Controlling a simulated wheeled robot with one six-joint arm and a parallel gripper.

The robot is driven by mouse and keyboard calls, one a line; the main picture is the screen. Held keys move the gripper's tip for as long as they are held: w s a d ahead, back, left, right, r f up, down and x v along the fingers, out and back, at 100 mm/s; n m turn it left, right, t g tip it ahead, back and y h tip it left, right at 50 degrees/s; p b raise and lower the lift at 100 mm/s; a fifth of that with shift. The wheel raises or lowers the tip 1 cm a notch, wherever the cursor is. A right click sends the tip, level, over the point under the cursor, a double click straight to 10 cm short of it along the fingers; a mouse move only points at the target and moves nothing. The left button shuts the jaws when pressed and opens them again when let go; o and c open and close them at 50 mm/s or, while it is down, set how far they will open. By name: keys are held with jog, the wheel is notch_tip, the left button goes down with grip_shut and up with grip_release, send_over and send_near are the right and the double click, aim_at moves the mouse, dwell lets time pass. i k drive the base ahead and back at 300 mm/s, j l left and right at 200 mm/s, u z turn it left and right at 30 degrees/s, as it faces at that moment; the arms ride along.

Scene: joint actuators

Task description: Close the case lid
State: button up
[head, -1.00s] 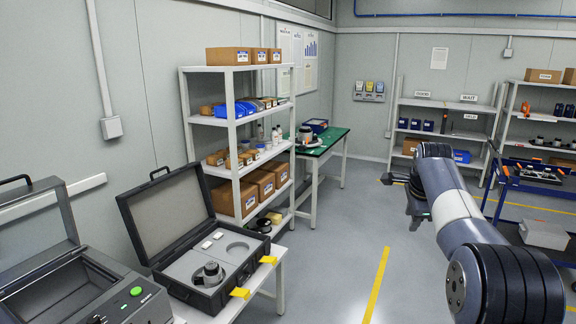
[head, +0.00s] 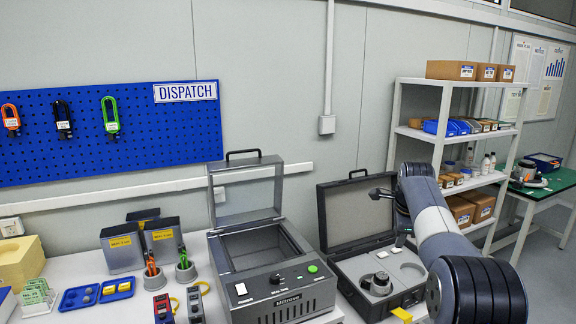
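The dark case (head: 398,306) sits on the bench right of centre. Its lid (head: 347,222) stands open, tilted back toward the wall, with a handle on its top edge. A grey round actuator (head: 380,284) rests in the foam insert, and a round recess beside it is empty. Yellow latches show on the case's front. My gripper (head: 380,194) appears in front of the lid's right part in the picture. It looks small and dark, and I cannot tell whether its fingers are open or whether it touches the lid. My arm hides part of the case's right side.
A grey machine (head: 286,292) with its own raised clear-panelled lid stands just left of the case. A white shelf (head: 440,83) with boxes stands right, behind my arm.

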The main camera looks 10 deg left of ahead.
aim_at(348, 217)
jog(key=i+l+u, duration=0.55)
jog(key=i+l, duration=0.2)
jog(key=i+l+u, duration=0.3)
jog(key=l, duration=0.25)
jog(key=i+l+u, duration=0.3)
jog(key=l, duration=0.25)
jog(key=i+l, duration=0.15)
jog(key=l, duration=0.2)
jog(key=i+l, duration=0.2)
jog(key=l, duration=0.15)
jog(key=i+l, duration=0.15)
jog(key=l, duration=0.2)
jog(key=i+l, duration=0.2)
jog(key=l, duration=0.15)
jog(key=i+l, duration=0.15)
jog(key=l, duration=0.2)
